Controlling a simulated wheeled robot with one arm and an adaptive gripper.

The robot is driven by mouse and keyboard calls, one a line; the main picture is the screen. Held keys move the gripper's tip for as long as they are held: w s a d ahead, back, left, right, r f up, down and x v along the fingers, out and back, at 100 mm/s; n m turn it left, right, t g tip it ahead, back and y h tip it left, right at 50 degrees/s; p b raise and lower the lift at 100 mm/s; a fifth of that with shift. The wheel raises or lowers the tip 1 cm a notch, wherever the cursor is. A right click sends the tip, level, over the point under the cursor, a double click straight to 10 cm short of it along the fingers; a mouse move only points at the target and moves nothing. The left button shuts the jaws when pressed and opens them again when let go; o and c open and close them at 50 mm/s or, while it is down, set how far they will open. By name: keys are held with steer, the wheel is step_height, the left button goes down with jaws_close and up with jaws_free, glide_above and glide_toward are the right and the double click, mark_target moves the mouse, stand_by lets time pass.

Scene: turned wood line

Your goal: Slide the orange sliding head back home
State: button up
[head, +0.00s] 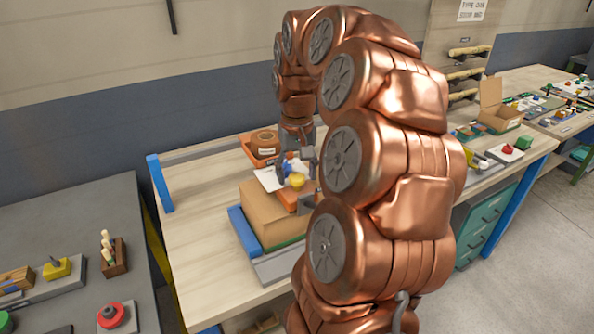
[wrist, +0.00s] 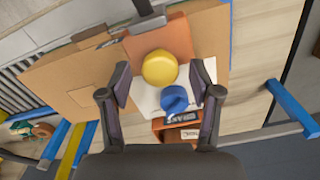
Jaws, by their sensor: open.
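The orange sliding head (wrist: 165,38) shows as a flat orange block in the wrist view, with a round yellow knob (wrist: 160,67) at its edge. In the head view the orange head (head: 287,199) sits over a cardboard box (head: 262,222), partly hidden by my gripper and arm. My gripper (wrist: 167,85) is open, its two dark fingers on either side of the yellow knob and a blue knob (wrist: 174,98). I cannot tell whether a finger touches either knob. In the head view my gripper (head: 298,163) is above the yellow knob.
A white sheet (wrist: 205,70) lies beside the knobs. A blue bar (head: 161,183) stands at the bench's left end. An orange holder with a brown roll (head: 263,143) is behind my gripper. A grey bench (head: 60,225) with several small parts stands left.

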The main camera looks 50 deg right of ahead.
jaws_close()
stand_by(0.5)
